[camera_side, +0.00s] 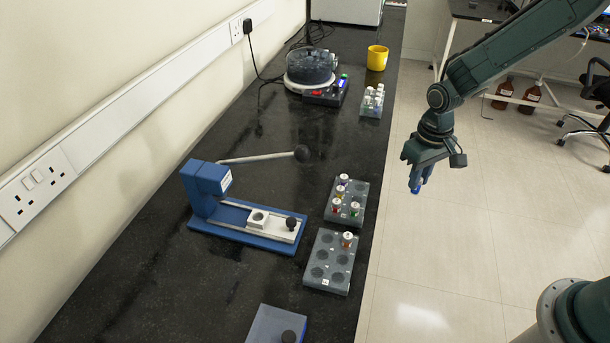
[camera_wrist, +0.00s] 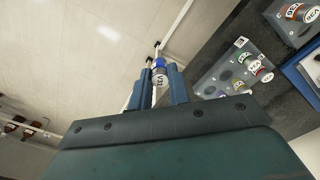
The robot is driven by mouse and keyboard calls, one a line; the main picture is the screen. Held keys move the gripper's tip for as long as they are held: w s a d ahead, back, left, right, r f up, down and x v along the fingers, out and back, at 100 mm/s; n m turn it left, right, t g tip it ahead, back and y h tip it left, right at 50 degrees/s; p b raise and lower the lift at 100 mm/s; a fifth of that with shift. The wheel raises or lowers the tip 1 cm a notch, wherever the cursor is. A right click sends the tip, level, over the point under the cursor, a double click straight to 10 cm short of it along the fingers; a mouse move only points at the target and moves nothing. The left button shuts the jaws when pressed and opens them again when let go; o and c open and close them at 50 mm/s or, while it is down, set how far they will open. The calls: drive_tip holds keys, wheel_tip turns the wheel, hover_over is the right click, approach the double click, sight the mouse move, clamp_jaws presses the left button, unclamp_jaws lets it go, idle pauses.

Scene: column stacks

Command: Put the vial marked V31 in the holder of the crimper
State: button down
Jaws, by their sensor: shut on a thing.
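My gripper (camera_side: 420,178) hangs over the floor, to the right of the bench edge. In the wrist view its two blue-grey fingers (camera_wrist: 158,88) are shut on a vial (camera_wrist: 159,77) with a blue cap. The vial's white label is small and appears to read V31. The blue crimper (camera_side: 205,190) stands on the bench, its long lever (camera_side: 265,157) reaching right to a black knob. Its holder (camera_side: 258,218) is a pale block with a round hole on the slide, with no vial seen in it. My gripper is well right of the crimper.
A grey rack (camera_side: 347,200) holds several vials; a nearer rack (camera_side: 328,263) holds one. A farther rack (camera_side: 371,103), a yellow cup (camera_side: 377,57) and a device with a dark round bowl (camera_side: 310,66) stand farther back. A blue-grey block (camera_side: 272,325) sits in front.

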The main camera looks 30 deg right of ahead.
idle(0.3)
drive_tip(key=w+a+r+n, duration=0.1)
drive_tip(key=w+a+n, duration=0.55)
drive_tip(key=w, duration=0.95)
drive_tip(key=w+a+r+n, duration=0.1)
drive_tip(key=w+a+n, duration=0.1)
drive_tip(key=a, duration=0.5)
drive_tip(key=w+a+r+n, duration=0.1)
drive_tip(key=w+a+n, duration=0.2)
drive_tip(key=w+a, duration=0.2)
drive_tip(key=shift+a, duration=1.65)
drive_tip(key=shift+n, duration=0.25)
drive_tip(key=shift+f, duration=4.05)
drive_tip(key=shift+f, duration=0.1)
